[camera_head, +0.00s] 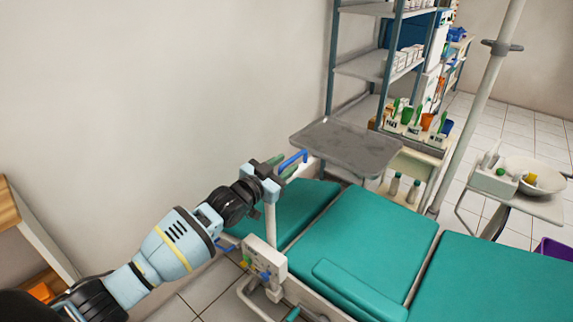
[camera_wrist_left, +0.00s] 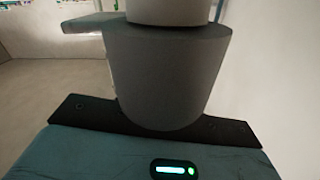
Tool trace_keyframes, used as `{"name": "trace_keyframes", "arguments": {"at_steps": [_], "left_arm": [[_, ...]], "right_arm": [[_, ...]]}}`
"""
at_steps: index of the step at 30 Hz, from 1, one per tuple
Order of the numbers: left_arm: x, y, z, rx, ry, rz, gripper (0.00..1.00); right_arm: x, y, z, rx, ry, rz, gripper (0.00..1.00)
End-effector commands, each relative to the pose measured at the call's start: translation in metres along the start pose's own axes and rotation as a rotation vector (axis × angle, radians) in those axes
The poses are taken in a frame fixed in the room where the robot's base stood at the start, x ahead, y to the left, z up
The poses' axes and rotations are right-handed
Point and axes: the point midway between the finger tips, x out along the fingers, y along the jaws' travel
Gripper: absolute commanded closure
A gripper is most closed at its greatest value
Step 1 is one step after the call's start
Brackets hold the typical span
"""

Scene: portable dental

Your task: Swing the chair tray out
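The chair tray (camera_head: 345,146) is a flat grey rectangular plate over the head end of the teal dental chair (camera_head: 360,245). A blue handle (camera_head: 293,161) stands at its left edge. My left gripper (camera_head: 274,169) is at the handle's near left end, very close to it or touching it. Its fingertips are small and partly hidden, so I cannot tell if they close around the handle. In the left wrist view, a large grey rounded part blocks most of the picture. My right gripper is out of view.
A white post with a control box (camera_head: 264,258) stands under my left gripper. A shelf rack (camera_head: 372,64) and a cart with cups and brushes (camera_head: 418,155) are behind the tray. A pole (camera_head: 480,95) and a side stand with a bowl (camera_head: 534,176) are at right. The wall is bare at left.

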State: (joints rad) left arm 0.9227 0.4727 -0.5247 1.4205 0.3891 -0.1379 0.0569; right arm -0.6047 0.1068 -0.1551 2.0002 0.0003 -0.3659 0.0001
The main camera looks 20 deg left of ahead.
Motion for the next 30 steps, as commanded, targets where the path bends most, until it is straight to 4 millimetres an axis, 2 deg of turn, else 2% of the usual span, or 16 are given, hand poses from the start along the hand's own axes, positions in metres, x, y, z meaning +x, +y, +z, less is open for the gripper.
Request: {"name": "trace_keyframes", "arguments": {"at_steps": [4,14,22,30], "left_arm": [[0.0101,0.0002,0.0001,-0.001,0.000,0.000,0.66],[0.0126,0.0003,-0.0001,0.000,0.000,0.000,0.66],[0.0124,0.0000,-0.0001,0.000,0.000,0.000,1.00],[0.0123,-0.0005,-0.0002,0.000,0.000,-0.001,1.00]], "right_arm": [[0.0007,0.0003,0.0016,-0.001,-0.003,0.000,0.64],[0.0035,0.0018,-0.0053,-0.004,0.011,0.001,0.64],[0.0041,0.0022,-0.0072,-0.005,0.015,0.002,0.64],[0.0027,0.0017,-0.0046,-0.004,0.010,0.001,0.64]]}}
